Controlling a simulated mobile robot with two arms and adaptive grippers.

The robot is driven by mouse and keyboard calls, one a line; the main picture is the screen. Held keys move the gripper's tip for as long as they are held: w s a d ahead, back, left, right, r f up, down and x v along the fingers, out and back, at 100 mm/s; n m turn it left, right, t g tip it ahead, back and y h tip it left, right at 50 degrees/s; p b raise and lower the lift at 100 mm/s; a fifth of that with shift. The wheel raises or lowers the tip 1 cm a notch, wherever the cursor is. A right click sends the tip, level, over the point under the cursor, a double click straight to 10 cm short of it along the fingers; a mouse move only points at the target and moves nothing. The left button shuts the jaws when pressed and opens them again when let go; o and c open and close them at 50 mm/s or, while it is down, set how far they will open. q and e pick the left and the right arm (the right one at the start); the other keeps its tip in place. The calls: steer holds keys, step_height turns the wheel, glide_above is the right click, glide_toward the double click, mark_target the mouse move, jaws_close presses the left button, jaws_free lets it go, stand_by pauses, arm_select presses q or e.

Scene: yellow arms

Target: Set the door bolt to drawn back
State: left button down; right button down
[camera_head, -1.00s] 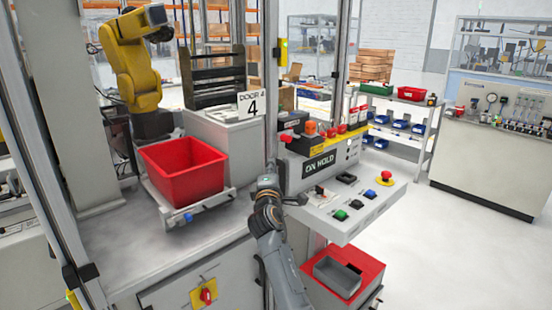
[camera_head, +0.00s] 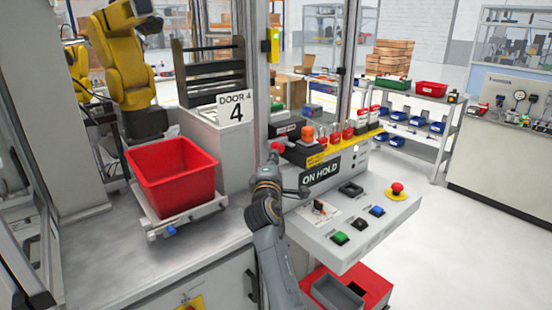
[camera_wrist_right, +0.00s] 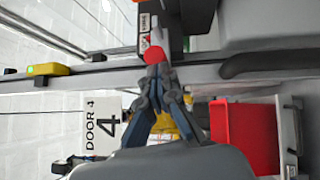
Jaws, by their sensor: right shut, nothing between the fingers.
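A round red knob (camera_head: 278,147), which looks like the door bolt's handle, sits at the door post beside the panel with the ON HOLD sign. It also shows in the right wrist view (camera_wrist_right: 154,55), just beyond my fingertips. Whether the bolt is drawn back or shot cannot be told. My right gripper (camera_head: 272,163) is shut and empty, close to the knob. In the wrist view its fingertips (camera_wrist_right: 158,78) point at the knob; I cannot tell if they touch it. My left gripper is not in view.
A sloping control panel (camera_head: 325,228) with buttons stands right of my arm. A red bin (camera_head: 172,180) and the DOOR 4 sign (camera_head: 236,108) are to the left. A dark handle bar (camera_wrist_right: 270,62) runs along the frame in the wrist view.

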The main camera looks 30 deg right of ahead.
mark_target(285, 145)
steer(key=shift+w+a, duration=0.25)
steer(key=shift+a, duration=0.15)
steer(key=d+p, duration=0.1)
steer(key=d, duration=0.3)
steer(key=shift+d+r, duration=0.1)
steer(key=shift+d, duration=0.3)
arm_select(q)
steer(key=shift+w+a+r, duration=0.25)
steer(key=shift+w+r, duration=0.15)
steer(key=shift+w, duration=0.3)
